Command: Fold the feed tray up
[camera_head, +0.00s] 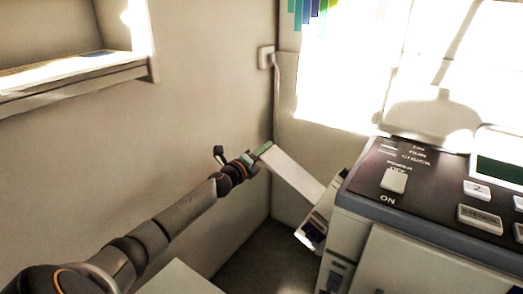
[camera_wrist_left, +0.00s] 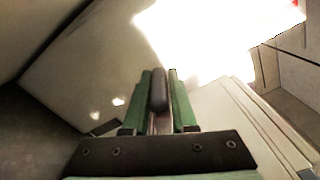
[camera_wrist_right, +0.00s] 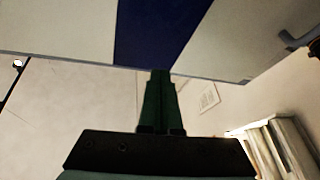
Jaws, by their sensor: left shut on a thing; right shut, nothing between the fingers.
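The feed tray (camera_head: 292,172) is a pale flat panel. In the head view it slants up and left from the left side of the duplicator (camera_head: 420,250). My left gripper (camera_head: 262,151) is at its raised outer end. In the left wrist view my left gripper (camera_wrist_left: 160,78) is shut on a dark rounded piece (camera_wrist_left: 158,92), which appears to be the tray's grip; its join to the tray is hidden. My right gripper (camera_wrist_right: 160,75) is outside the head view. Its green fingers are shut and empty in the right wrist view.
The wall stands close behind my left arm, with a shelf (camera_head: 80,72) at upper left. A wall box with a cable (camera_head: 266,57) is above the tray. In the right wrist view a white and dark blue surface (camera_wrist_right: 160,30) is beyond the fingers, with upright white items (camera_wrist_right: 285,148) at lower right.

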